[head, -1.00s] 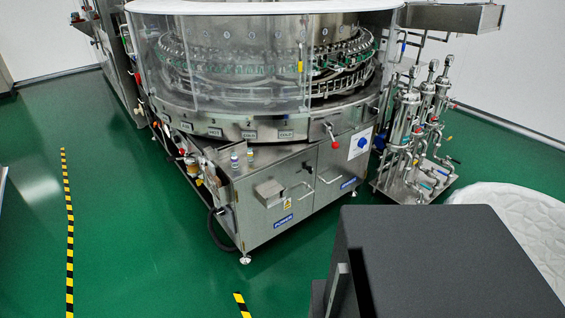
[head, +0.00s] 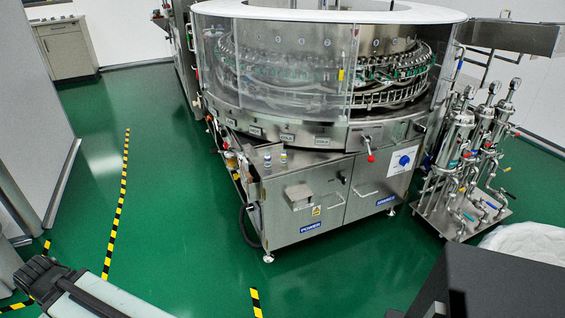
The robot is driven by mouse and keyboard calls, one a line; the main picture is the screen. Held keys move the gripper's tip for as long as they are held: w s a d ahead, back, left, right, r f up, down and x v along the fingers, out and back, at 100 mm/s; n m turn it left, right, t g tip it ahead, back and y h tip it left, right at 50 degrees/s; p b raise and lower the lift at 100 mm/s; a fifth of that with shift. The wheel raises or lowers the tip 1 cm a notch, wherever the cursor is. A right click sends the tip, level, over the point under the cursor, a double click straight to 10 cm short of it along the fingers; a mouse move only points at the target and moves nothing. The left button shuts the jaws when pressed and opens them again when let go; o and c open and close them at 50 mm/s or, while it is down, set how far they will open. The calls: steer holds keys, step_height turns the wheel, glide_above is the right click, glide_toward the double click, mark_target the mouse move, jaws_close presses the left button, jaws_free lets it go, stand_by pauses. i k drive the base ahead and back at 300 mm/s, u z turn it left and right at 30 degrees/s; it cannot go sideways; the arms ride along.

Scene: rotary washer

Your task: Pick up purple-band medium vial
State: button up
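Two small vials stand upright on the steel corner ledge of the washer cabinet in the head view. The left vial (head: 267,161) and the right vial (head: 283,158) have light bodies with coloured parts. They are too small to tell which has a purple band. My arm shows at the bottom left, and its dark ridged end, seemingly my gripper (head: 42,278), is over the floor, far to the left of the vials and nearer the camera. I cannot tell whether it is open or shut, and I see nothing held.
The round rotary washer (head: 310,100) with clear guards fills the middle. A pipe-and-filter stand (head: 470,165) is on its right. A dark box shape (head: 510,285) covers the lower right. Green floor (head: 175,200) in front and to the left is free, with striped tape.

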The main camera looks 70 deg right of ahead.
mark_target(267, 158)
steer(key=z, duration=0.5)
steer(key=i, duration=1)
steer(key=u, duration=0.05)
